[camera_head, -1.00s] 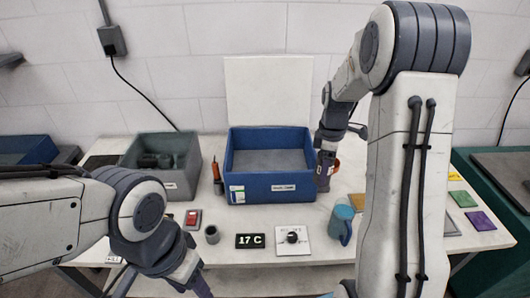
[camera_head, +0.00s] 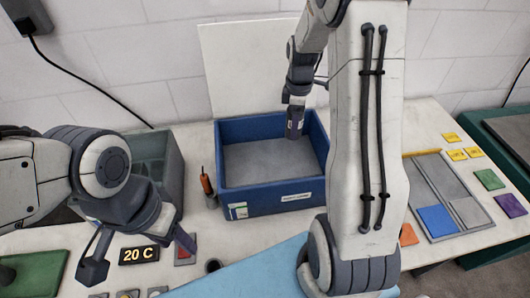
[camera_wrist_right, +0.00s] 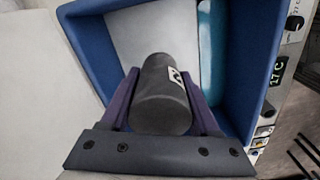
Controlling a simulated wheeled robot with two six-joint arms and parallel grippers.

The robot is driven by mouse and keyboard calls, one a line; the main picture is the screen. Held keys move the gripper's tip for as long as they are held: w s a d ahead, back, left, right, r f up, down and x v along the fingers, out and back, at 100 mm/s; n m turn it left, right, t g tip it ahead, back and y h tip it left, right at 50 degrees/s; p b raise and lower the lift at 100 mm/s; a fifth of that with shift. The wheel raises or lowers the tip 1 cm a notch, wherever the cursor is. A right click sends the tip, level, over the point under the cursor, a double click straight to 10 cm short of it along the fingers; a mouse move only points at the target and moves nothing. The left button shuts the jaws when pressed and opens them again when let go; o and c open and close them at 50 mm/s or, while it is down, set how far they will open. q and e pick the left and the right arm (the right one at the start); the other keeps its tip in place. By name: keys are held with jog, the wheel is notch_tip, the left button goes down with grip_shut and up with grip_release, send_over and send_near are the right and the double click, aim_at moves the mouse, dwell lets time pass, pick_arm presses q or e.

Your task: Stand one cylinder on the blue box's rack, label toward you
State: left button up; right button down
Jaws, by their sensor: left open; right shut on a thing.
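The blue box (camera_head: 268,197) stands mid-table, with a white label on its front wall and a flat grey floor inside. No separate rack shape can be made out in it. My right gripper (camera_head: 294,128) points down over the back right part of the box. In the right wrist view it is shut on a dark grey cylinder (camera_wrist_right: 160,105), which has a white label with dark marks on its upper right side. The box's blue wall (camera_wrist_right: 240,75) surrounds the cylinder there. My left gripper (camera_head: 138,254) is open and empty, left of the box over the table front.
A grey-green bin (camera_head: 172,165) stands left of the box, partly behind my left arm; its contents are hidden. An orange-handled tool (camera_head: 207,186) stands between them. A divided tray (camera_head: 470,215) with coloured tiles lies at the right. A 20 C display (camera_head: 139,254) sits front left.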

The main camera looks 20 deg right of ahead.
jog(key=shift+w+f, duration=0.4)
jog(key=shift+f, duration=0.2)
notch_tip(320, 180, down, 9)
jog(key=shift+p, duration=0.75)
pick_arm(q)
jog(key=shift+w+r, duration=0.45)
jog(key=shift+r, duration=0.15)
pick_arm(e)
jog(key=shift+f, duration=0.3)
jog(key=shift+f, duration=0.15)
jog(key=shift+c, duration=0.6)
grip_release()
pick_arm(q)
jog(key=shift+f, duration=0.1)
